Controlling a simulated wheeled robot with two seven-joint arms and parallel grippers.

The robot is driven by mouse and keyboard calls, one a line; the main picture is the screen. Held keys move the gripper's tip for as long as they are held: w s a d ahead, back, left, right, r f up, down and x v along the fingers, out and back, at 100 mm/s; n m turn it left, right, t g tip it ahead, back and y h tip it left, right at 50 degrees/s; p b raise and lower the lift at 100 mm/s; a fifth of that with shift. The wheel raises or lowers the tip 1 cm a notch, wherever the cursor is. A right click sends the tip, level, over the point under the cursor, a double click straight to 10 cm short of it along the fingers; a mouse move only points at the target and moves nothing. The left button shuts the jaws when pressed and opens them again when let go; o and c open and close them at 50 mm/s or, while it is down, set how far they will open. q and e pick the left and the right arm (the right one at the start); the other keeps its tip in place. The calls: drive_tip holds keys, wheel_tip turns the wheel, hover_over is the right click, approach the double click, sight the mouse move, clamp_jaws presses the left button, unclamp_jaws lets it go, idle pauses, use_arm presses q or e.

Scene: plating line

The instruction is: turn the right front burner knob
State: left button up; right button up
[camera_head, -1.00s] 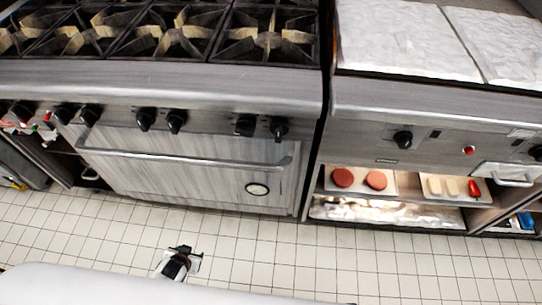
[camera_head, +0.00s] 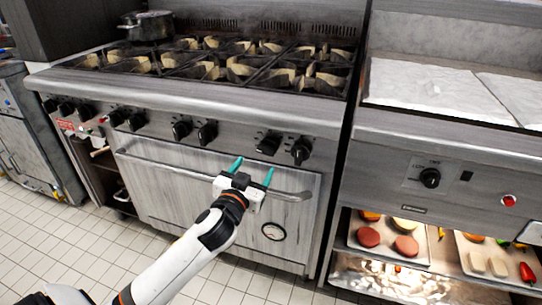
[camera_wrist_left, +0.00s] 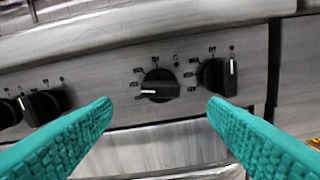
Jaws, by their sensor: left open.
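Two black knobs sit at the right end of the range's front panel, the left one (camera_head: 269,144) and the rightmost one (camera_head: 300,151). No label readable here tells which is the right front burner's. In the left wrist view the left knob (camera_wrist_left: 160,86) has its white mark pointing left, and the rightmost knob (camera_wrist_left: 219,77) has its mark pointing up. My left gripper (camera_head: 253,170) is open and empty, its teal fingers toward the panel, near the oven handle. In the wrist view the left knob appears between the fingertips (camera_wrist_left: 160,105), beyond them. My right gripper is not in view.
The oven handle (camera_head: 190,172) runs across the door below the knobs. More knobs (camera_head: 181,130) line the panel to the left. A pot (camera_head: 147,25) stands at the back left. At right is a griddle unit with its own knob (camera_head: 430,178), above food trays.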

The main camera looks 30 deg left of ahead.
sight(265, 153)
use_arm(q)
drive_tip(key=x, duration=0.9)
drive_tip(key=shift+w+b, duration=0.25)
drive_tip(key=shift+b, duration=0.15)
drive_tip(key=shift+c, duration=0.3)
drive_tip(key=c, duration=0.9)
